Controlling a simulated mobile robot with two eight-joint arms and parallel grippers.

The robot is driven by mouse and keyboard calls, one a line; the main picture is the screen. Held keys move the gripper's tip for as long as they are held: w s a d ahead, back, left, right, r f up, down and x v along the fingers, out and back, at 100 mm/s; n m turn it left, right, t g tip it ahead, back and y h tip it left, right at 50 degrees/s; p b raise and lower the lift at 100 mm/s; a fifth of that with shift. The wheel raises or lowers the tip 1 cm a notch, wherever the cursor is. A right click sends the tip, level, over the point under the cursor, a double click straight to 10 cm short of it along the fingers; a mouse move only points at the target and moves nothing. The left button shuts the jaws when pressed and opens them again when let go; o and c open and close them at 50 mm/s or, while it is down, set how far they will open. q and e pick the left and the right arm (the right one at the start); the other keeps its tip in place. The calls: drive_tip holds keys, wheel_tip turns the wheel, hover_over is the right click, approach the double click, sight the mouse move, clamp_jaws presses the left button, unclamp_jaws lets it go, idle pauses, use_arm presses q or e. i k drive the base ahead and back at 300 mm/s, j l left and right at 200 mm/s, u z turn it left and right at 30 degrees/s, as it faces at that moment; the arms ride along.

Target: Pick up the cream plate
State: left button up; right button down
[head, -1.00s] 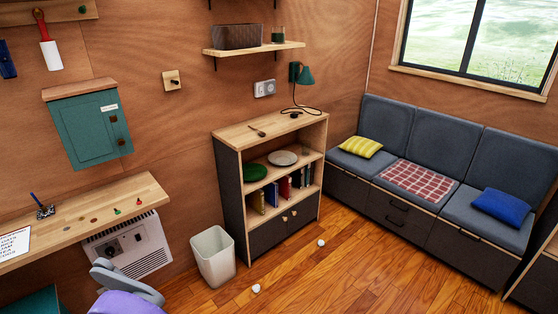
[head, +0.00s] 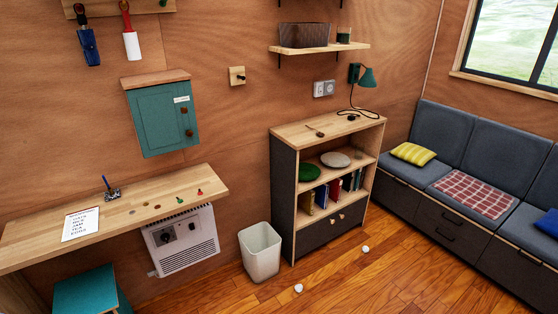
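A pale, cream-grey round plate (head: 336,159) lies on the upper inside shelf of the wooden bookcase (head: 294,130), right of a green round item (head: 309,173). The bookcase top is above the plate, and the shelf is open at the front. Neither of my grippers shows in the head view.
A white bin (head: 260,252) stands left of the bookcase. Two small white balls lie on the floor, one nearer (head: 298,288) and one farther (head: 365,249). A grey bench (head: 465,190) stands right, a wooden desk (head: 130,212) left. The floor before the bookcase is otherwise largely clear.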

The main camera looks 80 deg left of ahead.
sight(333, 159)
drive_tip(key=u, duration=1.75)
drive_tip(key=i+j+u, duration=0.15)
drive_tip(key=i+u, duration=0.15)
drive_tip(key=i, duration=0.3)
drive_tip(key=i+u, duration=0.3)
drive_tip(key=i, duration=0.25)
drive_tip(key=i+l+u, duration=0.15)
drive_tip(key=i+l, duration=0.2)
drive_tip(key=i, duration=0.15)
drive_tip(key=i+l+u, duration=0.2)
drive_tip(key=i+l, duration=0.2)
drive_tip(key=i+l+u, duration=0.15)
drive_tip(key=i+l, duration=0.3)
drive_tip(key=i+l+u, duration=0.2)
drive_tip(key=i+l, duration=0.3)
drive_tip(key=i+l+u, duration=0.15)
drive_tip(key=i+l, duration=0.2)
drive_tip(key=l, duration=0.3)
